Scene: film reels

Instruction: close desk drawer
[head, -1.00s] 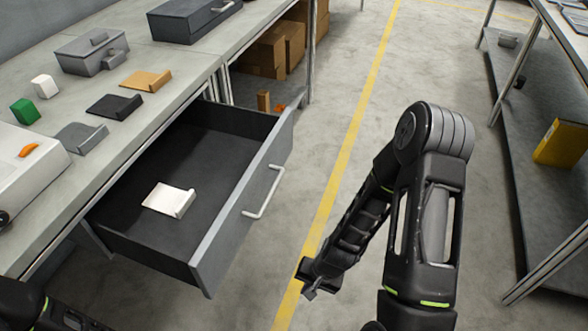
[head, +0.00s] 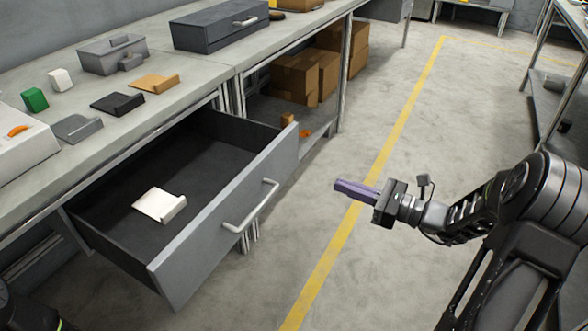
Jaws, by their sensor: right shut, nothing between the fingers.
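The desk drawer (head: 215,250) is pulled out from under the workbench, with a grey front panel and a silver bar handle (head: 252,207). A white angled piece (head: 160,203) lies on its dark floor. My right gripper (head: 340,188) is shut and empty, its purplish fingers pointing left toward the drawer front. It is in the air over the floor, to the right of the handle and apart from it. Only a dark bit of my left arm shows at the bottom left corner; my left gripper is out of view.
The workbench (head: 195,100) holds grey boxes, a green block (head: 35,99) and several small angled pieces. Cardboard boxes (head: 305,78) sit on the lower shelf behind the drawer. The floor with a yellow line (head: 395,125) is clear. Another rack stands at the right.

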